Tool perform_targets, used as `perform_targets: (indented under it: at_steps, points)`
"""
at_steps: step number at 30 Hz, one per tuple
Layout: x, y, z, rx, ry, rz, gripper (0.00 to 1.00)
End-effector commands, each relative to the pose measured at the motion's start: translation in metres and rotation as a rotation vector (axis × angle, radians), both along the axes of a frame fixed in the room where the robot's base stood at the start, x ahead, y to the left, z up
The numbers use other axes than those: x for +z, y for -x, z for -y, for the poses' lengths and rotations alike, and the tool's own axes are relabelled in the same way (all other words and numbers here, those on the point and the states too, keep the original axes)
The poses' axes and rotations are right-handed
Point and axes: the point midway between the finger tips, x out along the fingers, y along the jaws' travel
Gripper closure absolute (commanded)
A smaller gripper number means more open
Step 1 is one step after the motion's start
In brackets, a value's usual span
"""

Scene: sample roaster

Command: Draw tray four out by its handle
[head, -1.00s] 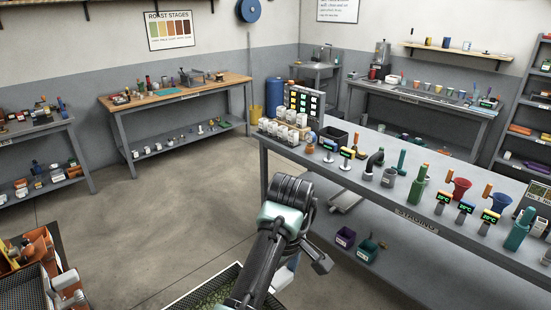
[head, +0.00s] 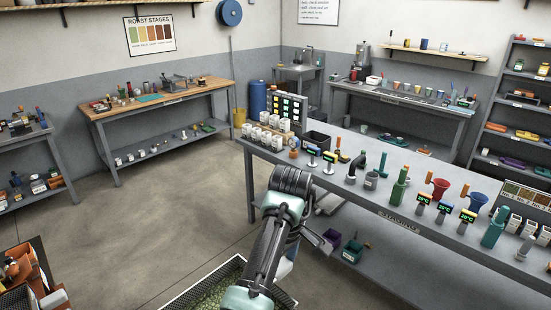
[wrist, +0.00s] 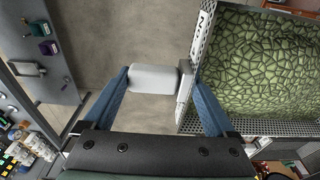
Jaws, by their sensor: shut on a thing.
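A mesh-sided tray (wrist: 287,125) full of green beans fills the right of the wrist view. It also shows at the bottom edge of the head view (head: 177,304), partly behind my arm. Its white block handle (wrist: 154,78) sticks out from the tray's white front plate. My gripper (wrist: 158,77) has its blue fingers on either side of this handle and is shut on it. The fingers are hidden in the head view.
A long grey bench (head: 400,212) with grinders, cups and displays stands to the right. A purple bin (head: 331,239) and a teal bin (head: 352,250) sit on its lower shelf. An orange organiser (head: 28,270) is at the lower left. Bare floor (head: 140,220) lies between.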

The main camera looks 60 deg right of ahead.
Motion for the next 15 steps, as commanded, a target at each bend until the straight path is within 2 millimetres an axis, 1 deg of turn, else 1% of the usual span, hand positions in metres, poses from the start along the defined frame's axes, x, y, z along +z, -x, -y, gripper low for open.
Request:
perform_targets:
  at_steps: [5, 15]
  points:
    - [0.001, 0.0, 0.002, -0.001, -0.001, 0.001, 0.98]
    - [0.001, 0.006, 0.028, -0.002, -0.002, 0.001, 0.98]
